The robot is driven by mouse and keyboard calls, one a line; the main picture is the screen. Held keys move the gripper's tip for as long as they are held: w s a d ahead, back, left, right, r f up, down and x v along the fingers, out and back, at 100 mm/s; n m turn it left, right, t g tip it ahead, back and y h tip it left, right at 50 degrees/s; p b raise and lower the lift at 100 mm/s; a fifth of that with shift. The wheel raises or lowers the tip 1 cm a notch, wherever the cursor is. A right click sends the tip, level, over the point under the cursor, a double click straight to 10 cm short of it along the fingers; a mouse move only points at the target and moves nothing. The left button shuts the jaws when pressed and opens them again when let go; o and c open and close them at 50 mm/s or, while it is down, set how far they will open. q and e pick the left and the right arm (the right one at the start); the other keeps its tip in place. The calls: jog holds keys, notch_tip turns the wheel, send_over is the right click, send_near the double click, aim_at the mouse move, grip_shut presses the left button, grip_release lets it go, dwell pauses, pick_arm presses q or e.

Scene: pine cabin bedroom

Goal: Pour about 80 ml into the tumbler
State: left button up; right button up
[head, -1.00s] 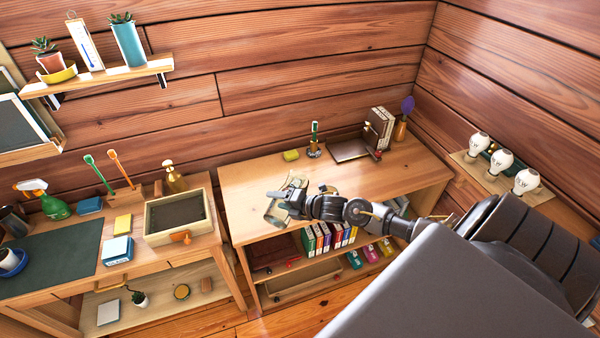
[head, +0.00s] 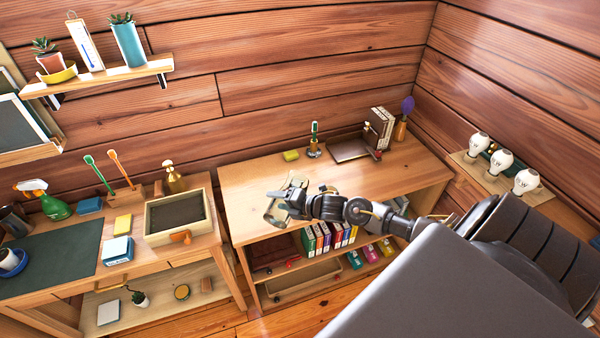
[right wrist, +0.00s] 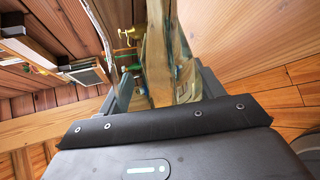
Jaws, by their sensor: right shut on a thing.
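My right gripper (head: 284,203) is over the front left part of the middle desk. It is shut on a clear, glassy vessel (head: 272,214), which looks tilted. In the right wrist view the vessel (right wrist: 172,62) stands up between the fingers, with a yellowish tint seen through it. The vessel is too small and too covered by my gripper to tell its spout or its fill level. I cannot make out a separate tumbler; a pale, clear shape (head: 298,182) shows just behind the gripper, and I cannot tell whether it is part of the vessel. My left gripper is not in view.
The middle desk (head: 245,180) is bare at its left. A yellow block (head: 291,155), a green-handled brush in a holder (head: 314,150) and a dark tray (head: 350,148) stand at its back. A left desk holds an open box (head: 150,239). Bulbs (head: 501,160) stand at right.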

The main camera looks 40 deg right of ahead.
jog(key=shift+r, duration=0.25)
dwell(0.8)
jog(key=f+b, duration=0.1)
jog(key=f+n+h+b, duration=0.1)
jog(key=n+b, duration=0.1)
jog(key=shift+s+a+f+t+b, duration=0.15)
jog(key=shift+a+f+t+b, duration=0.1)
jog(key=shift+f+t+b, duration=0.15)
jog(key=shift+r, duration=0.3)
jog(key=shift+d+f, duration=0.15)
jog(key=shift+f, duration=0.1)
jog(key=shift+d+f+n+t+h+b, duration=0.15)
jog(key=shift+f+n+t+h+b, duration=0.15)
jog(key=shift+n+b, duration=0.35)
jog(key=shift+w+r, duration=0.15)
jog(key=shift+w, duration=0.05)
dwell(0.6)
